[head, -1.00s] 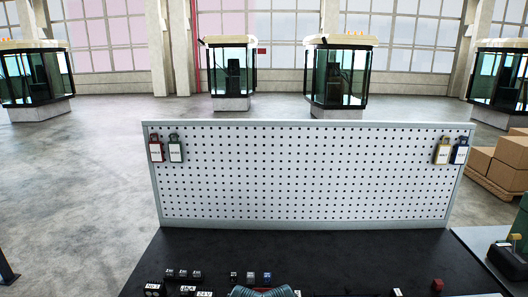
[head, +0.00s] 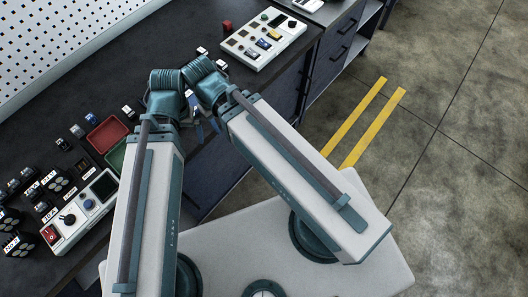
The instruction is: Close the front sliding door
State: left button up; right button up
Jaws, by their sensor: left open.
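No part is clearly recognisable as the front sliding door. Dark blue cabinet fronts (head: 282,92) show under the black worktop (head: 180,42), partly hidden by my arms; I cannot tell whether one of them is the sliding door or how far it stands open. My left gripper (head: 194,106) is small and partly covered by the wrists, over the worktop's front edge, open with nothing seen in it. My right arm's wrist (head: 207,80) is close beside it; its gripper is too hidden to read. No contact with a cabinet front is visible.
A red tray (head: 107,134) and a green tray (head: 117,154) lie on the worktop near several small blocks. Control panels stand at the left (head: 80,212) and back (head: 263,38). A white pegboard (head: 50,40) is behind. The floor at right is clear, with yellow stripes (head: 372,128).

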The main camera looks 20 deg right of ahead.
aim_at(207, 177)
jog(key=z, duration=0.4)
jog(key=k+l+u, duration=0.15)
jog(key=l, duration=0.2)
jog(key=l+u, duration=0.2)
jog(key=l, duration=0.15)
jog(key=k+l+u, duration=0.15)
jog(key=l, duration=0.15)
jog(key=k+l+u, duration=0.15)
jog(key=l, duration=0.15)
